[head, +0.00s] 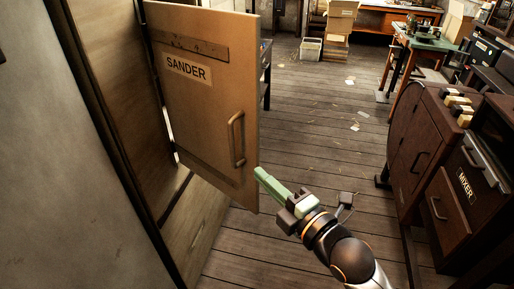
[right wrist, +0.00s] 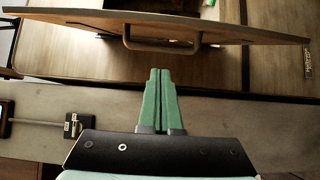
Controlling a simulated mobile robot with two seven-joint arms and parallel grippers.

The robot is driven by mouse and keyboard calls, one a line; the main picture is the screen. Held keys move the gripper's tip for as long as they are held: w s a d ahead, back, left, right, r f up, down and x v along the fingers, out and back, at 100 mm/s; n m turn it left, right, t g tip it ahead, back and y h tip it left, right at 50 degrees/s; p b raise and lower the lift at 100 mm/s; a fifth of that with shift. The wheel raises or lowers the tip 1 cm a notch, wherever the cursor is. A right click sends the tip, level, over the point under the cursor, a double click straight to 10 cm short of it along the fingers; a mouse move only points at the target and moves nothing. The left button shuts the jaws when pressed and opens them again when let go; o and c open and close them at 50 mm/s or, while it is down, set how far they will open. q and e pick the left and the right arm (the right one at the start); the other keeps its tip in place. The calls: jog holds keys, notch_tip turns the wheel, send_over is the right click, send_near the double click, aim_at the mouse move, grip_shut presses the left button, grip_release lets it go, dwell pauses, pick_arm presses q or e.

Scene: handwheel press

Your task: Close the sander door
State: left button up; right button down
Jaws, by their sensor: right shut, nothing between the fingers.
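The sander door (head: 205,120) is a tan panel with a "SANDER" label, standing open and swung out from the cabinet (head: 110,90) at the left in the head view. Its handle (head: 236,140) is a vertical bar near the free edge. In the right wrist view the door (right wrist: 220,28) crosses the top, with its handle (right wrist: 160,40) just beyond the fingertips. My right gripper (head: 260,174) is shut and empty, its green fingers near the door's free edge, below and right of the handle. I cannot tell whether they touch the door. My left gripper is not in view.
A dark red mixer cabinet (head: 415,150) stands at the right. Plank floor (head: 310,110) with scattered scraps lies open between it and the door. Stacked boxes (head: 340,25) and a green-topped bench (head: 430,42) stand at the back. A grey wall (head: 60,170) fills the left.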

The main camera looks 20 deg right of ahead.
aim_at(258, 151)
jog(key=w, duration=0.2)
jog(key=w+p, duration=0.1)
jog(key=w, duration=0.5)
jog(key=shift+w+d, duration=0.15)
jog(key=shift+d, duration=0.25)
jog(key=shift+w+d+p, duration=0.2)
jog(key=shift+d+p, duration=0.1)
jog(key=shift+d, duration=0.15)
